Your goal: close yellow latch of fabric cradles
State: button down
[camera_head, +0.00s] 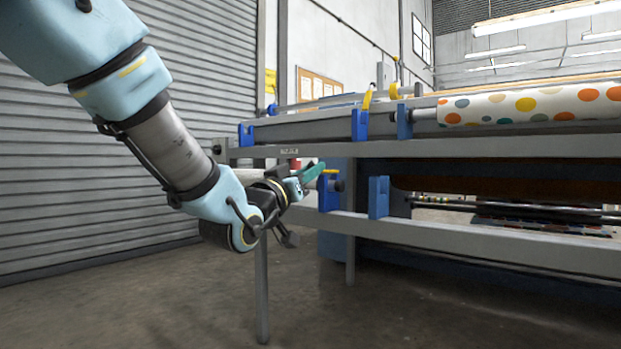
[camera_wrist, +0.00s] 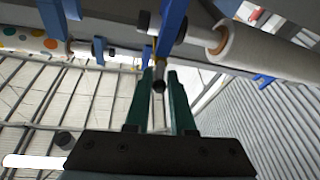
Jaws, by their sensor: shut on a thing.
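My gripper (camera_head: 318,170) has green fingers and reaches from the left to the lower blue fabric cradle (camera_head: 328,195). A yellow latch (camera_head: 331,171) lies roughly level across the top of that cradle, right at my fingertips. In the wrist view, my gripper (camera_wrist: 160,78) is closed around a small grey piece with a dark round end (camera_wrist: 158,85), which seems to be part of the latch. A bit of yellow (camera_wrist: 148,49) shows just beyond the tips. On the upper rail, another yellow latch (camera_head: 367,98) stands upright above a blue cradle (camera_head: 359,126).
A polka-dot fabric roll (camera_head: 540,104) lies along the upper rail. A grey lower beam (camera_head: 480,238) and a blue bracket (camera_head: 378,197) are right of my gripper. In the wrist view, a pale roll (camera_wrist: 255,48) is close at the right. The floor at front is clear.

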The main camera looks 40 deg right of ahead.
jog(key=shift+f, duration=0.35)
jog(key=c, duration=0.9)
grip_release()
jog(key=shift+r, duration=0.1)
jog(key=p+v, duration=0.2)
jog(key=v, duration=0.8)
jog(key=shift+s+a, duration=0.2)
jog(key=shift+a, duration=0.15)
